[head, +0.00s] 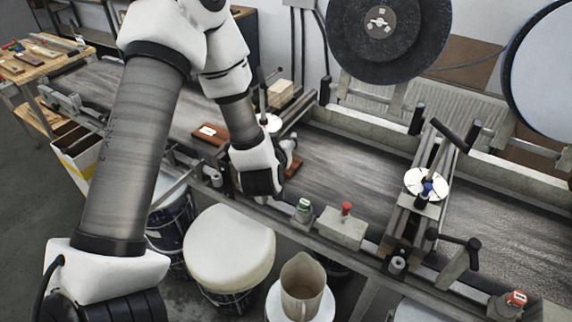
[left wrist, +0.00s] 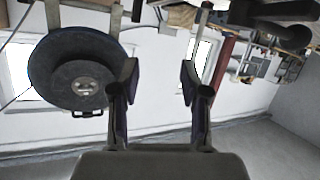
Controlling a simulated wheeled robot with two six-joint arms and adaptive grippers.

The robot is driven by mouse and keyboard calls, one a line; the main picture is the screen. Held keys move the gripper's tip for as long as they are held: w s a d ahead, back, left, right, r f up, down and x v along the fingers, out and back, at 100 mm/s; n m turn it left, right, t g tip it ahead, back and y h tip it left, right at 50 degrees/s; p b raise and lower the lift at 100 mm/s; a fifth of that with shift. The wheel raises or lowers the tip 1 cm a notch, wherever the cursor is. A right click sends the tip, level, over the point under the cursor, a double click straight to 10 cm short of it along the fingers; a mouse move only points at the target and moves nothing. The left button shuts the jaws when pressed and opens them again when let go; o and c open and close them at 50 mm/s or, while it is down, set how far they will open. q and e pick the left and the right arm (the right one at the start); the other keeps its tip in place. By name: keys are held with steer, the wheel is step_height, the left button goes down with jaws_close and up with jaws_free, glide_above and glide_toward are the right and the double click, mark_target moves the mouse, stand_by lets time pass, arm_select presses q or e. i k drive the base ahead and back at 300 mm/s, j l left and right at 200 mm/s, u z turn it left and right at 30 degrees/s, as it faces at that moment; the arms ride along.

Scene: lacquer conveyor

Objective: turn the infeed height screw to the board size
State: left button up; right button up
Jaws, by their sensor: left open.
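My left gripper (head: 290,154) is over the near side of the conveyor. In the left wrist view its two fingers (left wrist: 159,78) are spread with nothing between them. A white round dial (head: 271,123) with a dark upright post lies just behind it, partly hidden by my arm; it appears to be the infeed height screw. The gripper does not visibly hold it. A brown board (head: 209,133) with a white label lies on the belt left of the gripper. A second white dial (head: 411,181) sits on a cross bridge further right. My right gripper is out of view.
A red button box (head: 341,228) and a green-topped fitting (head: 303,210) line the front rail. A large dark disc (head: 388,32) stands behind the belt. Below are a white-lidded drum (head: 229,248) and a jug (head: 302,287).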

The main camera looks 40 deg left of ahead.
mark_target(262, 99)
steer(key=i+j+z, duration=0.2)
steer(key=j, duration=0.45)
steer(key=j+z, duration=0.15)
steer(key=j, duration=0.5)
